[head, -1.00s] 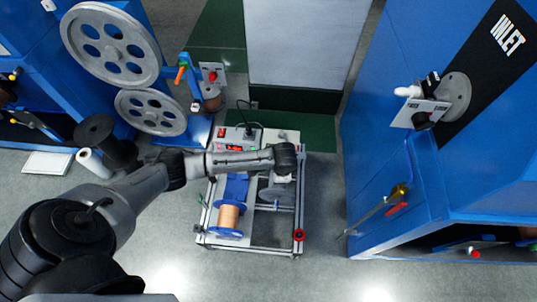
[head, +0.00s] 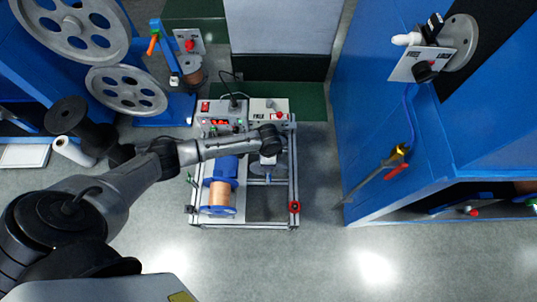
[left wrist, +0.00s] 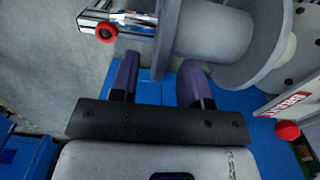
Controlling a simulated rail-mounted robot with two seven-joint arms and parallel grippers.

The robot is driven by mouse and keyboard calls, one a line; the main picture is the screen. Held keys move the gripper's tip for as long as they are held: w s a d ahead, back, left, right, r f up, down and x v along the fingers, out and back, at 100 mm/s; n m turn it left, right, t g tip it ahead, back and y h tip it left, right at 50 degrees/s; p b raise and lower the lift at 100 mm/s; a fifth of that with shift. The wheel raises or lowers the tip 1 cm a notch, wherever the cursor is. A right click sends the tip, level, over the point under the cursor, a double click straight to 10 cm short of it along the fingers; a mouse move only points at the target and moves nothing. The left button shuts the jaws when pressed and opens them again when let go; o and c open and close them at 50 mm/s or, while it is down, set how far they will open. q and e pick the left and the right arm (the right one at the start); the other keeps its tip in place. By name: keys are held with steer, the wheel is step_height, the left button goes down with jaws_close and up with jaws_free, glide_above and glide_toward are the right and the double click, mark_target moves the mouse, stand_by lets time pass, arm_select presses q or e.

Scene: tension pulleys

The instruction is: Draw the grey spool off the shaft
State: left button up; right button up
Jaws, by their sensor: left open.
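The grey spool (left wrist: 214,32) fills the upper middle of the left wrist view, with a broad flange on its right and another on its left. In the head view the grey spool (head: 260,171) shows only in part, on the wheeled frame under my left wrist. My left gripper (left wrist: 160,66) is open and empty. Its two dark fingers point toward the spool, the right finger close below the barrel; I cannot tell whether it touches. In the head view the fingers are mostly hidden by my arm. The shaft is not clearly visible. My right gripper is not in view.
A copper wire spool with blue flanges (head: 221,197) sits left on the same frame. Behind it are a control box (head: 222,118) and a panel with a red button (head: 278,116). A blue machine (head: 365,120) stands to the right. Floor in front is clear.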

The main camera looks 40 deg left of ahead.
arm_select(q)
steer(key=shift+w+a+f+b, duration=0.15)
steer(key=shift+f+b, duration=0.4)
steer(key=shift+f, duration=0.85)
steer(key=shift+c, duration=0.3)
jaws_close()
